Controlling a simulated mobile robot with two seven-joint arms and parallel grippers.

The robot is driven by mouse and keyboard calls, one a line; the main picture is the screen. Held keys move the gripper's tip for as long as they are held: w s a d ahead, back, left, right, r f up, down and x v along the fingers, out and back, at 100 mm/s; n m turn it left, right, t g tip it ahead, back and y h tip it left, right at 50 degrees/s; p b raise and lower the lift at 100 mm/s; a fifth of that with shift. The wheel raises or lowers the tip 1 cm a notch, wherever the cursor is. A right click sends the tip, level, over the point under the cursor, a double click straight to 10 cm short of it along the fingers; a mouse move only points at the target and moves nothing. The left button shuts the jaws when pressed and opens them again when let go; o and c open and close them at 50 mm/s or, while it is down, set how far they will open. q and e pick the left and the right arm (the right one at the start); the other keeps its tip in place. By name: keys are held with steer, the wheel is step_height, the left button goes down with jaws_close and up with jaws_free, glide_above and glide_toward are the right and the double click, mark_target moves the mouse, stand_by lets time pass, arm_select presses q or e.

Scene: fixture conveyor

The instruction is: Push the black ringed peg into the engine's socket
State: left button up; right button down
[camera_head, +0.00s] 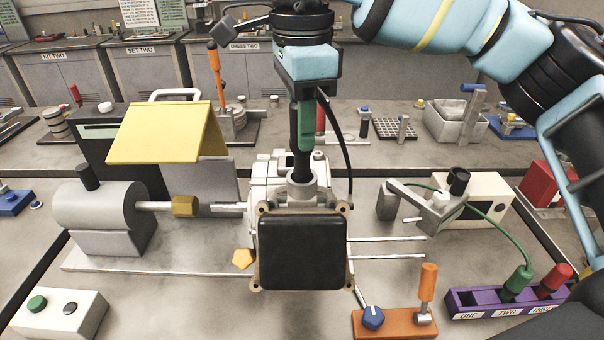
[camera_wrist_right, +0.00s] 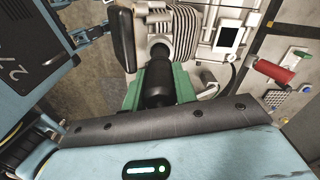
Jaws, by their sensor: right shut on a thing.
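The engine (camera_head: 272,172) stands mid-bench with a square black cover (camera_head: 302,249) on its near side. Its round pale socket (camera_head: 318,190) opens upward behind the cover. My right gripper (camera_head: 303,140) is above it, its green fingers shut on the black ringed peg (camera_head: 300,169). The peg is about upright, with its lower end at the socket mouth; how deep it sits is hidden. In the right wrist view, the peg (camera_wrist_right: 156,80) lies between the green fingers, in line with the socket (camera_wrist_right: 161,50). Blue and black parts of mine at that view's upper left may include my left gripper; its jaws are unclear.
A grey motor (camera_head: 95,213) with a shaft and brass nut stands left of the engine, below a yellow hood (camera_head: 165,132). Thin rods stick out to the engine's right. An orange block (camera_head: 395,323) and purple rack (camera_head: 510,301) stand front right.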

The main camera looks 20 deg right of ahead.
steer(key=shift+f, duration=0.6)
stand_by(0.8)
steer(key=c, duration=1)
jaws_free()
steer(key=shift+c, duration=0.2)
step_height(320, 180, up, 8)
steer(key=shift+f, duration=0.1)
